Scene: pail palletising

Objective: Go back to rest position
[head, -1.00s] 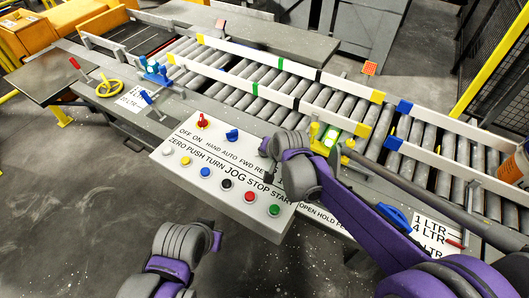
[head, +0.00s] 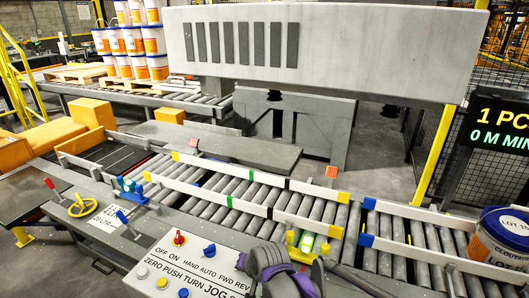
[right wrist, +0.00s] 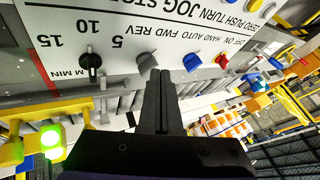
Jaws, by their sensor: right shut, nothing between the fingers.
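My right arm (head: 282,274) shows at the bottom middle of the head view, in front of the control panel (head: 160,262). In the right wrist view, my right gripper (right wrist: 161,62) has its dark fingers together with nothing between them. Its tips point toward the panel (right wrist: 195,42), which carries knobs and lettering. I cannot tell the gap between the tips and the panel. My left gripper is out of view.
A roller conveyor (head: 315,205) with white side rails runs behind the panel. A pail (head: 498,242) stands on it at right. Stacked pails (head: 130,42) stand on a pallet at back left. A yellow handwheel (head: 82,206) is at left; a screen (head: 500,122) is at right.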

